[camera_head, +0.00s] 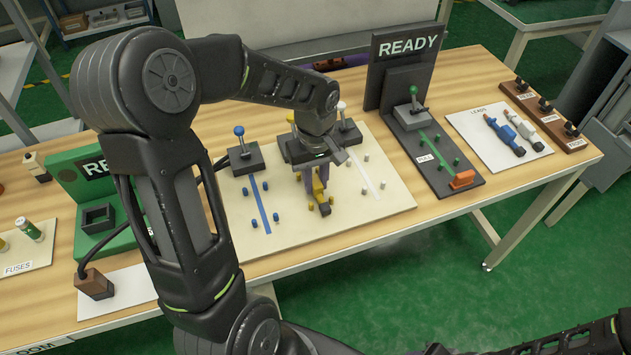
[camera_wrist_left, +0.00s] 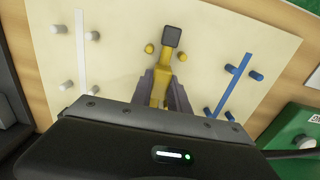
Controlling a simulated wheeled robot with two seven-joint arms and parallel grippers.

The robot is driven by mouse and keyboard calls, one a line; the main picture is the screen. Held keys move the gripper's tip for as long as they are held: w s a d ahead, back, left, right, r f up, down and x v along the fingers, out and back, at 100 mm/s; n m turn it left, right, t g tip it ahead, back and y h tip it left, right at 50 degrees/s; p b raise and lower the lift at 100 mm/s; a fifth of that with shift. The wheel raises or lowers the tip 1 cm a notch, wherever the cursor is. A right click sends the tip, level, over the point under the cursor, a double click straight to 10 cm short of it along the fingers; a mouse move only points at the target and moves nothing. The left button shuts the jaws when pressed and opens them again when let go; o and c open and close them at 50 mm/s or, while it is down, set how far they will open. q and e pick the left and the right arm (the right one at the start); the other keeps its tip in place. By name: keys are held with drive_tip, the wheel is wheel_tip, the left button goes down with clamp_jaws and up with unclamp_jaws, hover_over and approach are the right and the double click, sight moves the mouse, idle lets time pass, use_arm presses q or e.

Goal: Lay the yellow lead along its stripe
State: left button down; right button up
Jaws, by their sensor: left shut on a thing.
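The yellow lead (camera_head: 319,187) is between the fingers of my left gripper (camera_head: 310,180), which is shut on it over the middle of the cream board (camera_head: 350,218). In the left wrist view the yellow lead (camera_wrist_left: 166,62) points away from the fingers (camera_wrist_left: 165,88), its dark end (camera_wrist_left: 171,37) beyond a pair of yellow pegs (camera_wrist_left: 150,48). The lead's body runs between these pegs. The yellow stripe is not visible; the lead and gripper cover that area. Whether the lead touches the board I cannot tell. My right gripper is out of view.
A blue stripe (camera_head: 260,205) with blue pegs and a white stripe (camera_head: 367,177) with white pegs flank the lead. Levers stand at the board's back. A blue lead (camera_head: 504,135) and a white lead (camera_head: 526,130) lie on the LEADS mat.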

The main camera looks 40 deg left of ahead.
sight(315, 180)
use_arm(q)
drive_tip(key=shift+f, duration=0.4)
drive_tip(key=shift+f, duration=0.15)
drive_tip(key=c, duration=1.3)
unclamp_jaws()
drive_tip(key=shift+o, duration=0.2)
wheel_tip(315, 180, up, 12)
drive_tip(key=shift+r, duration=0.2)
